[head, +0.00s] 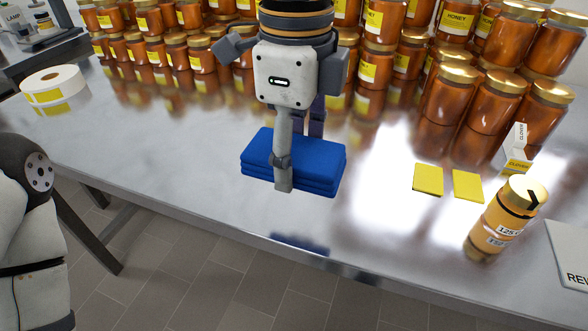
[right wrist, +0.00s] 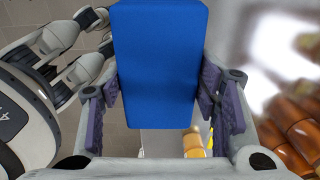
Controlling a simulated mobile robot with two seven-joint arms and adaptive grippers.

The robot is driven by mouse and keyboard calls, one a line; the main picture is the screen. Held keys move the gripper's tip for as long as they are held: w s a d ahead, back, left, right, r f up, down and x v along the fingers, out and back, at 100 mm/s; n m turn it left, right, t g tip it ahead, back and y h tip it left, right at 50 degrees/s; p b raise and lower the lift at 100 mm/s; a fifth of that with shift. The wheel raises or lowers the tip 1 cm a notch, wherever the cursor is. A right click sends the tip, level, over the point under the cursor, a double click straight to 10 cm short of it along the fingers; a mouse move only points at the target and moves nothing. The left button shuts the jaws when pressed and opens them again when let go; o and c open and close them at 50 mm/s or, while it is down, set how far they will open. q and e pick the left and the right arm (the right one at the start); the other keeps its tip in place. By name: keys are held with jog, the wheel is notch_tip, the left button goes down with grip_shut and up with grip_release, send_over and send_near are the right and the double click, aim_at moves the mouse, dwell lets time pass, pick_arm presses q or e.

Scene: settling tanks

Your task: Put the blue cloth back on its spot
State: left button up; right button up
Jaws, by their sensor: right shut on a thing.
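The blue cloth (head: 262,152) is a thick folded stack. My right gripper (head: 299,160) is shut on it, one finger in front and the other behind. The cloth's reflection lies apart below it on the steel table, so it appears held above the top. In the right wrist view the cloth (right wrist: 158,70) sits between both purple pads. My left gripper (right wrist: 98,34) shows at the upper left of the right wrist view, its fingers apart and empty. I cannot make out a marked spot for the cloth.
Stacked honey jars (head: 448,95) line the back of the shiny table (head: 150,150). Two yellow cards (head: 428,180), a gold-lidded jar (head: 505,215) and a lettered plate (head: 572,250) are at right. A label roll (head: 53,82) lies left. The left front is clear.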

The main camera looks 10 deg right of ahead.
jog(key=w+f, duration=0.4)
jog(key=w+d+f+b, duration=0.1)
jog(key=w+f, duration=0.2)
jog(key=shift+d, duration=0.1)
jog(key=f, duration=0.3)
jog(key=shift+w+f, duration=0.25)
pick_arm(q)
jog(key=s+f+g, duration=0.1)
jog(key=s+f, duration=0.1)
jog(key=shift+s+f, duration=0.25)
jog(key=shift+s, duration=0.05)
pick_arm(e)
jog(key=shift+r, duration=0.1)
jog(key=o, duration=1.1)
jog(key=shift+f, duration=0.2)
jog(key=shift+r, duration=0.1)
pick_arm(q)
jog(key=shift+w+r, duration=0.45)
pick_arm(e)
notch_tip(320, 180, up, 12)
